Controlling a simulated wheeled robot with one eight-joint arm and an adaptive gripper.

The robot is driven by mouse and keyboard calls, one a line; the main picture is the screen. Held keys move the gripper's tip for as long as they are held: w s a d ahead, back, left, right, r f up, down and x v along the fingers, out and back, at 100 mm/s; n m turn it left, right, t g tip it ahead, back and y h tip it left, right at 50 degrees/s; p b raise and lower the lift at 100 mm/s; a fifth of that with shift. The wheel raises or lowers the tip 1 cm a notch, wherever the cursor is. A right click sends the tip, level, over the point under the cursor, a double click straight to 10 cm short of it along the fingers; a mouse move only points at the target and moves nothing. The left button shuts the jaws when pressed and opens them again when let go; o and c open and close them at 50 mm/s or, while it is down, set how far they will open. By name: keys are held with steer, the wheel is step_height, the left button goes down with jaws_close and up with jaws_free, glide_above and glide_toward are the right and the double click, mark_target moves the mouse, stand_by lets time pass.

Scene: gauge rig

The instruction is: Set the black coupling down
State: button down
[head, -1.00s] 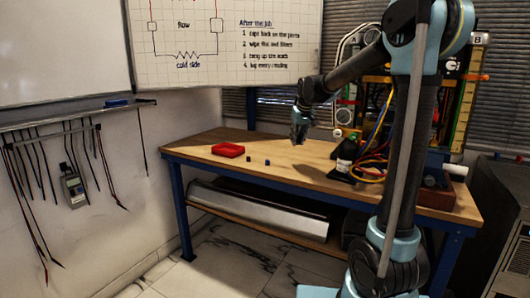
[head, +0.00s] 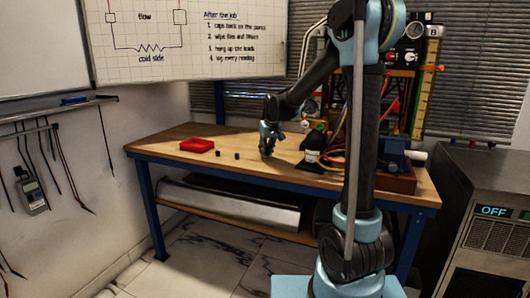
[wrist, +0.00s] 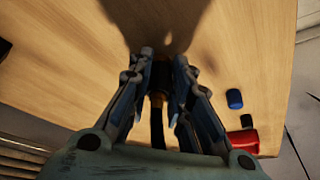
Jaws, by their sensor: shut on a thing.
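My gripper (head: 267,154) is low over the wooden bench top (head: 185,133), right of the red tray. In the wrist view its two fingers (wrist: 161,68) are closed on the black coupling (wrist: 160,76), which sits between the fingertips. A brass-coloured part and a black hose (wrist: 157,128) run from the coupling back toward the palm. In the head view the coupling is too small and covered by the fingers to make out. A dark shadow lies on the wood just beyond the fingertips. I cannot tell whether the coupling touches the bench.
The red tray (head: 197,145) and two small caps, one dark (head: 218,153) and one blue (head: 237,156), lie left of my gripper. A black bottle-shaped thing with a white label (head: 313,150) and the cabled rig stand to its right. Bare wood lies around the fingertips.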

steer(key=shift+f, duration=0.6)
steer(key=c, duration=1.5)
jaws_free()
steer(key=shift+o, duration=0.2)
steer(key=shift+r, duration=0.3)
steer(key=v, duration=1.2)
steer(key=s+d+f+m+h, duration=0.1)
steer(key=s+d+f, duration=0.2)
steer(key=s+d, duration=0.5)
steer(key=s+d+f+m, duration=0.1)
steer(key=s+d+f, duration=0.1)
steer(key=s+d, duration=0.7)
steer(key=s+d+f+m+g, duration=0.1)
steer(key=s+d+f, duration=0.1)
steer(key=s+f, duration=0.5)
steer(key=s+d+f+m+g+h, duration=0.1)
steer(key=s+f, duration=0.5)
steer(key=s, duration=0.6)
steer(key=shift+s+d+f+m, duration=0.2)
steer(key=shift+d+f+m, duration=0.15)
steer(key=shift+d, duration=0.4)
